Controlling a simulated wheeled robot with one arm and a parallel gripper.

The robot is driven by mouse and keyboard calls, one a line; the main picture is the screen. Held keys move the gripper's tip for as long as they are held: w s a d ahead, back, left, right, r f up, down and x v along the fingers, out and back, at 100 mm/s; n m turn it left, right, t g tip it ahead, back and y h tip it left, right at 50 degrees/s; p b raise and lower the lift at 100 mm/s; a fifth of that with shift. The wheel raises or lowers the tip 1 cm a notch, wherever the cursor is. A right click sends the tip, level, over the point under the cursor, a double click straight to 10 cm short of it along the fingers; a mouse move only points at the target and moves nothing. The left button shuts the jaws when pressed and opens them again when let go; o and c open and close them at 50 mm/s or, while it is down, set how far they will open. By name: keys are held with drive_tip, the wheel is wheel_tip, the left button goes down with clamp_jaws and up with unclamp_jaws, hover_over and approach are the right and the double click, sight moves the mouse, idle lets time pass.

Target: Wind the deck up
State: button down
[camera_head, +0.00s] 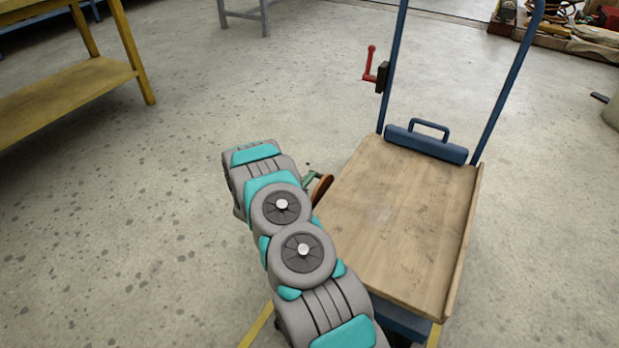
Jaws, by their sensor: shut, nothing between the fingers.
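The deck (395,220) is a flat wooden platform on a blue cart, with a raised lip along its right side. It sits low, beneath the blue upright handle posts (508,75). A red crank handle (370,63) on a dark block is fixed to the left post, with its grip pointing up. My arm reaches up from the bottom, left of the deck.
A blue bar with a loop handle (428,142) lies across the deck's far end. A yellow bench (60,95) stands at left. A grey-blue stand (243,15) is at the back. Clutter (575,30) fills the top right. The floor between bench and cart is clear.

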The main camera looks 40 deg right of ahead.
drive_tip(key=shift+w+d+r+y, duration=0.1)
drive_tip(key=shift+w+d+y, duration=0.05)
drive_tip(key=shift+d+y, duration=0.2)
idle(0.6)
drive_tip(key=y+p, duration=0.1)
drive_tip(key=d+g+y+p, duration=0.1)
drive_tip(key=p, duration=0.1)
drive_tip(key=w+d+y+p, duration=0.1)
drive_tip(key=y+p, duration=0.1)
drive_tip(key=shift+d+f+g, duration=0.2)
drive_tip(key=shift+f+g, duration=0.15)
drive_tip(key=shift+g, duration=0.05)
drive_tip(key=shift+d+f+y+p, duration=0.2)
drive_tip(key=shift+y+p, duration=0.05)
drive_tip(key=shift+p, duration=0.05)
drive_tip(key=shift+w+d+f, duration=0.1)
drive_tip(key=shift+d+f, duration=0.1)
drive_tip(key=shift+f, duration=0.35)
drive_tip(key=shift+w+d+f+p, duration=0.3)
drive_tip(key=shift+d+f, duration=0.15)
drive_tip(key=shift+f, duration=0.1)
drive_tip(key=shift+d, duration=0.1)
